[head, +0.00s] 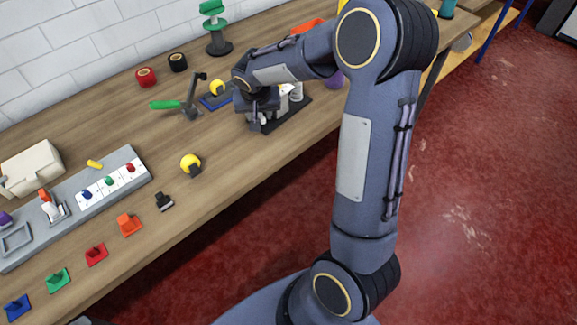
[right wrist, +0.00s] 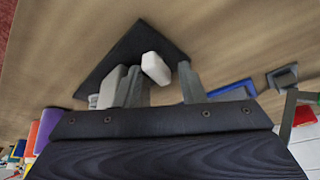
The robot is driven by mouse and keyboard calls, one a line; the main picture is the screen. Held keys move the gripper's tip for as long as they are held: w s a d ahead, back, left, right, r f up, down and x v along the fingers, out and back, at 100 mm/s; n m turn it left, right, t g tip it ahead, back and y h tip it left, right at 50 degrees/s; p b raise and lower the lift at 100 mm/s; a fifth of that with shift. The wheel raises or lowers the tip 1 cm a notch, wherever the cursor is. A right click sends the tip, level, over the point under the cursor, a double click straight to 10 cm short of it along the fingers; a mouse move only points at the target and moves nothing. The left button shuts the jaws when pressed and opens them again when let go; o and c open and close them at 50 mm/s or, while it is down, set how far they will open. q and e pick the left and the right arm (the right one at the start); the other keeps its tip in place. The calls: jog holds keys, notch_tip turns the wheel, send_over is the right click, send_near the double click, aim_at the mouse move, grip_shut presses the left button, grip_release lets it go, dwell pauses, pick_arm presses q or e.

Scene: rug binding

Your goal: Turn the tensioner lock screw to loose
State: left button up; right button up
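My right gripper (head: 258,122) reaches down over a small device on a dark base plate (head: 292,112) near the table's front edge. The arm hides much of the device. In the right wrist view, the two grey fingers of the gripper (right wrist: 160,84) stand apart. A white block-like part (right wrist: 155,68) shows between and just beyond the fingertips, over the dark plate (right wrist: 118,48). A gap shows on its right side; I cannot tell whether it touches the left finger. I cannot make out the lock screw for certain or its setting. My left gripper is out of view.
A blue tray (head: 216,101) with a yellow ball and a stand with a green handle (head: 166,104) are left of the device. A yellow ball-topped piece (head: 190,163) is nearer the front edge. A grey panel with coloured knobs (head: 128,160) lies further left.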

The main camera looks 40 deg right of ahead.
jog(key=shift+a+r+m+g+h+p, duration=0.1)
jog(key=shift+r+m+g+h+p, duration=0.15)
jog(key=shift+m, duration=0.35)
jog(key=shift+m+g+h+p, duration=0.15)
jog(key=shift+m+p, duration=0.2)
jog(key=shift+m, duration=0.25)
jog(key=m+g+p, duration=0.1)
jog(key=m+p, duration=0.2)
jog(key=p, duration=0.2)
jog(key=m+g+h+p, duration=0.1)
jog(key=m+p, duration=0.3)
jog(key=shift+w+r+p, duration=0.15)
jog(key=shift+w+p, duration=0.05)
jog(key=shift+p, duration=0.15)
jog(key=shift+a+r+m+b, duration=0.3)
jog(key=shift+a+r+b, duration=0.15)
jog(key=shift+r+b, duration=0.25)
jog(key=s+b+v, duration=0.1)
jog(key=v, duration=0.5)
jog(key=s+a+r+n+t+y+b, duration=0.1)
jog(key=s+n, duration=0.3)
jog(key=s, duration=0.4)
jog(key=s+a+r+n+t+y+b, duration=0.1)
jog(key=s+a+n+y+b, duration=0.1)
jog(key=s, duration=0.7)
jog(key=s+a+r+n+t+y+b, duration=0.2)
jog(key=s+a+n+y, duration=0.2)
jog(key=s+n, duration=0.3)
jog(key=shift+s+b, duration=0.35)
jog(key=shift+s, duration=0.4)
